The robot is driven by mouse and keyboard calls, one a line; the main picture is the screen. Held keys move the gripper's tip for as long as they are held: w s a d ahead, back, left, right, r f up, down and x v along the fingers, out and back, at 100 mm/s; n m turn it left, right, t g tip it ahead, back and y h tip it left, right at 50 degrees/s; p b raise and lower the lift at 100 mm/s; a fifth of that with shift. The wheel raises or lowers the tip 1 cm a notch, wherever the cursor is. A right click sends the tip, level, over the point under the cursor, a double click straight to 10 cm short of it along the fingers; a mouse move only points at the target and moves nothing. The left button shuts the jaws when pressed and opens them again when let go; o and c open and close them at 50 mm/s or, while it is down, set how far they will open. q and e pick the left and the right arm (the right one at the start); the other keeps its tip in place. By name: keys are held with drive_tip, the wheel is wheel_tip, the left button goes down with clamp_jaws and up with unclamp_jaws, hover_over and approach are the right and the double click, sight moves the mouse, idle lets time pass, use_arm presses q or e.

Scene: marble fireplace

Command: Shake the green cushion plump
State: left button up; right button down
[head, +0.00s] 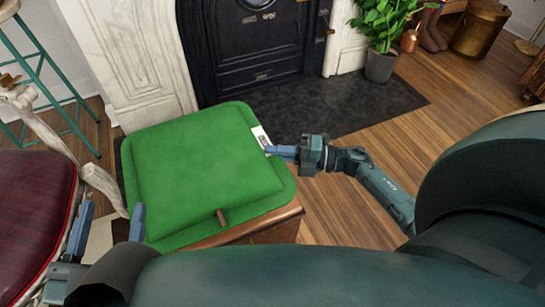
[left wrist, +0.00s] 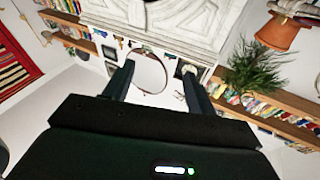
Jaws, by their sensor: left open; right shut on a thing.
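The green cushion (head: 205,165) lies flat on a wooden piece (head: 265,226) in the head view, with a raised square middle and a flat border. A white label (head: 262,138) shows at its right edge. My right gripper (head: 272,151) is shut on the cushion's right edge, just below the label. My left gripper (head: 113,206) is open and empty at the cushion's lower left corner, apart from it as far as I can tell. In the left wrist view its two fingers (left wrist: 157,72) are spread with nothing between them, and no cushion shows there.
A dark red chair seat (head: 35,205) with pale wooden arms is at the left, close to my left gripper. A teal stool (head: 60,85) stands behind it. The black fireplace (head: 255,45) is behind the cushion, with a potted plant (head: 381,62) at its right. Floor at right is clear.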

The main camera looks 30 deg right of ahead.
wheel_tip(320, 180, up, 5)
drive_tip(key=shift+f+p, duration=0.15)
drive_tip(key=shift+p, duration=0.7)
use_arm(q)
drive_tip(key=shift+y, duration=0.3)
drive_tip(key=r+p, duration=0.4)
drive_tip(key=p, duration=0.1)
drive_tip(key=shift+s+a+r, duration=0.1)
drive_tip(key=shift+a+r, duration=0.1)
drive_tip(key=shift+r, duration=0.15)
use_arm(e)
wheel_tip(320, 180, up, 6)
drive_tip(key=shift+f, duration=0.1)
